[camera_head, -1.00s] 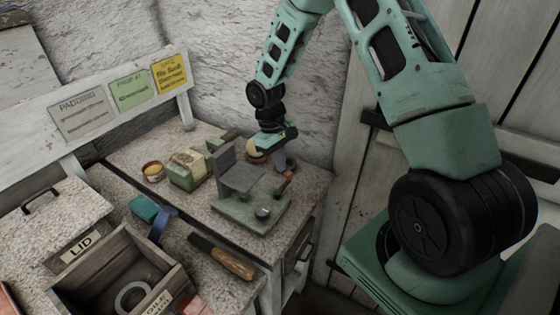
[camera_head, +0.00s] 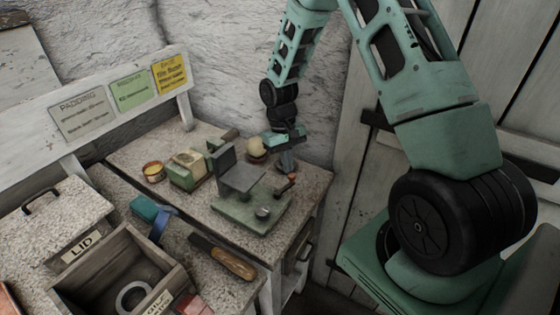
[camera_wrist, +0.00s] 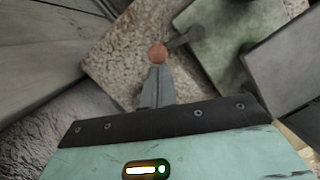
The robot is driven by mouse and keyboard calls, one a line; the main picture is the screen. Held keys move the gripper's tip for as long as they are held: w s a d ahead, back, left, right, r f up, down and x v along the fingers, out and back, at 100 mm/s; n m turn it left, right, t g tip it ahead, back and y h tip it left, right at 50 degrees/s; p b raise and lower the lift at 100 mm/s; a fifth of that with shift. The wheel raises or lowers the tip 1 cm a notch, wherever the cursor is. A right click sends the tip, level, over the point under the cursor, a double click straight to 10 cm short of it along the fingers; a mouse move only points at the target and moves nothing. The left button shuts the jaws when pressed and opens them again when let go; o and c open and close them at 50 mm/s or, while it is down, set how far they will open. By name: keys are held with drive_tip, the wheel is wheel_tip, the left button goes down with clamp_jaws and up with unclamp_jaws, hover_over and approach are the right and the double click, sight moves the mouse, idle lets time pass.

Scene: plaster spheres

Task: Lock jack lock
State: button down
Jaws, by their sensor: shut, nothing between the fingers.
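The jack has a green base plate (camera_head: 235,213) with grey angled plates (camera_head: 240,180) on it, near the bench's right front corner. Its lock lever ends in an orange-brown ball knob (camera_head: 291,177); in the wrist view the knob (camera_wrist: 158,52) sits on a short dark arm beside the green plate (camera_wrist: 215,35). My gripper (camera_head: 287,166) is shut and empty, pointing down behind the knob. In the wrist view its closed fingertips (camera_wrist: 157,72) lie just short of the knob; I cannot tell whether they touch it.
A pale ball (camera_head: 257,147) sits behind the jack, close to my gripper. A wooden-handled tool (camera_head: 225,259) and an open wooden box (camera_head: 120,270) are in front. The wall is close behind.

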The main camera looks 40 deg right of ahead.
drive_tip(key=s+m, duration=0.1)
drive_tip(key=m, duration=0.2)
drive_tip(key=shift+s+d+y, duration=0.3)
drive_tip(key=shift+s+d, duration=0.05)
drive_tip(key=shift+s, duration=0.05)
drive_tip(key=s+m, duration=0.2)
drive_tip(key=m, duration=0.1)
drive_tip(key=shift+m+t+y, duration=0.3)
drive_tip(key=s+m, duration=0.2)
drive_tip(key=m, duration=0.1)
drive_tip(key=shift+a+t+y, duration=0.15)
drive_tip(key=shift+t+y, duration=0.15)
drive_tip(key=shift+s+a+m+t, duration=0.15)
drive_tip(key=shift+s+a+m, duration=0.2)
drive_tip(key=shift+m, duration=0.45)
drive_tip(key=shift+s+a+m+t, duration=0.15)
drive_tip(key=shift+s+m, duration=0.25)
drive_tip(key=shift+m, duration=0.4)
drive_tip(key=w+d+r, duration=0.2)
drive_tip(key=d+r, duration=0.4)
drive_tip(key=r, duration=0.4)
drive_tip(key=shift+r, duration=0.15)
drive_tip(key=shift+w, duration=0.1)
